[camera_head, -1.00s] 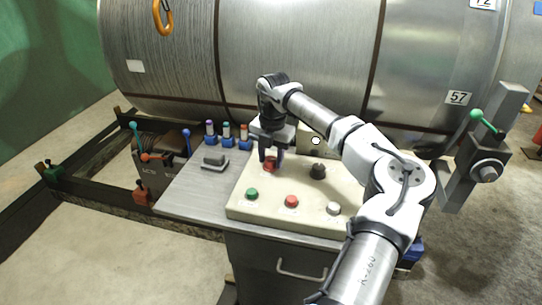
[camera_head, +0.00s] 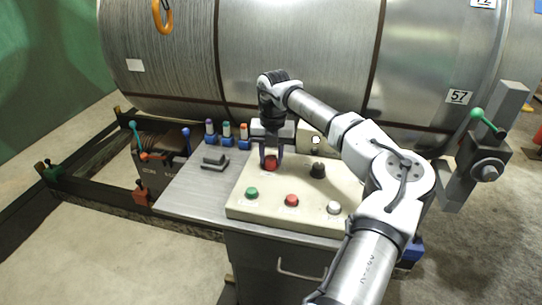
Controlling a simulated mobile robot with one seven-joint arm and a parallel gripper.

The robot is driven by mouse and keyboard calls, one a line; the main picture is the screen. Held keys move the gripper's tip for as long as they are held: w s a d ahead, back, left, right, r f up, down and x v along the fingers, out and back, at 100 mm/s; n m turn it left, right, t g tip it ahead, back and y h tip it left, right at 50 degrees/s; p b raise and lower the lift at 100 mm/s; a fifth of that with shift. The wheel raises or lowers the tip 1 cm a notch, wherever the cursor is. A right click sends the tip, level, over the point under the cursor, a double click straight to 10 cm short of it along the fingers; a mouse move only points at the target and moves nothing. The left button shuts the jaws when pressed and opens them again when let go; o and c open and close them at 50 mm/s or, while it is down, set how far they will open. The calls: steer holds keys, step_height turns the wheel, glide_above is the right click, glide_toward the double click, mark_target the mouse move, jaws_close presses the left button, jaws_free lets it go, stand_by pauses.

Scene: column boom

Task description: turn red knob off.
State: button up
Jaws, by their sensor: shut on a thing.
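The red knob (camera_head: 270,164) sits at the back left of the beige control panel (camera_head: 240,211). My gripper (camera_head: 271,157) points down over it from above, its two fingers closed on the knob's sides. The knob's top is partly hidden by the fingers, and I cannot read its pointer or any marks. A black knob (camera_head: 318,170) stands to its right, apart from my gripper.
A green button (camera_head: 252,193), a red button (camera_head: 292,200) and a white button (camera_head: 334,208) line the panel's front. A grey block-shaped item (camera_head: 214,159) lies on the metal table to the left. Colored-top bottles in blue holders (camera_head: 227,136) stand behind it.

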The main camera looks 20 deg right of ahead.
mark_target(272, 156)
steer(key=n, duration=0.6)
steer(key=shift+w+r, duration=0.1)
steer(key=n+p, duration=0.1)
steer(key=n, duration=0.6)
steer(key=shift+n, duration=0.3)
stand_by(0.3)
steer(key=o, duration=1)
steer(key=r+b, duration=0.1)
steer(key=r, duration=0.6)
steer(key=r+b, duration=0.1)
steer(key=r, duration=0.5)
steer(key=shift+w+d+r, duration=0.2)
steer(key=shift+r, duration=0.15)
